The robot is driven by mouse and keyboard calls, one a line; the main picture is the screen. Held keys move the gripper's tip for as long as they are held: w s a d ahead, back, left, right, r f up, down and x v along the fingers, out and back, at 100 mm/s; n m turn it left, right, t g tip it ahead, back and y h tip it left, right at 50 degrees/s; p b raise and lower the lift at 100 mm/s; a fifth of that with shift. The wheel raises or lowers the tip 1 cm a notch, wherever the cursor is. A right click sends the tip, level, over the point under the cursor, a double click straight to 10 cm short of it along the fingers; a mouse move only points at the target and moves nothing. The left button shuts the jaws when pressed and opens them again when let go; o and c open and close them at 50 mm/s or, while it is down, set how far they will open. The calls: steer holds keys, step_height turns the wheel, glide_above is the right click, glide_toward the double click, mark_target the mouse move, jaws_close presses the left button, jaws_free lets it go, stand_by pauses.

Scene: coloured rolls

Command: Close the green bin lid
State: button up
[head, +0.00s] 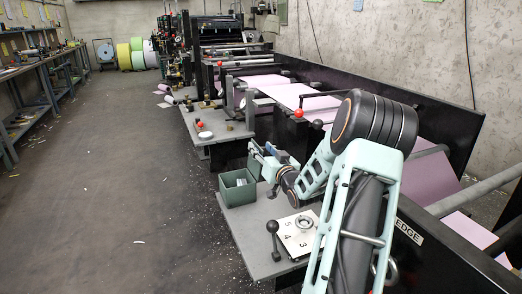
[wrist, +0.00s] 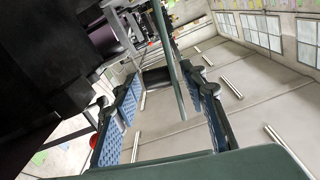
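The green bin (head: 238,190) stands upright on the grey side table of the machine in the head view. Its top is open, with its dark inside showing. My gripper (head: 262,160) is just behind and to the right of the bin, close to its rim. In the wrist view my gripper (wrist: 168,118) has its two blue-padded fingers wide apart, with nothing held. A dark green surface (wrist: 265,164) crosses the bottom of that view, and a thin green strip (wrist: 172,75) runs between the fingers. I cannot tell which of these is the lid.
A white numbered plate (head: 299,236) with a round dial and a black-knobbed lever (head: 273,238) sit on the grey table (head: 255,262) near the bin. The black machine wall (head: 440,262) runs along the right. The floor (head: 110,190) to the left is mostly clear.

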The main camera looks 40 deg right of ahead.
steer(key=shift+w, duration=0.3)
jaws_close()
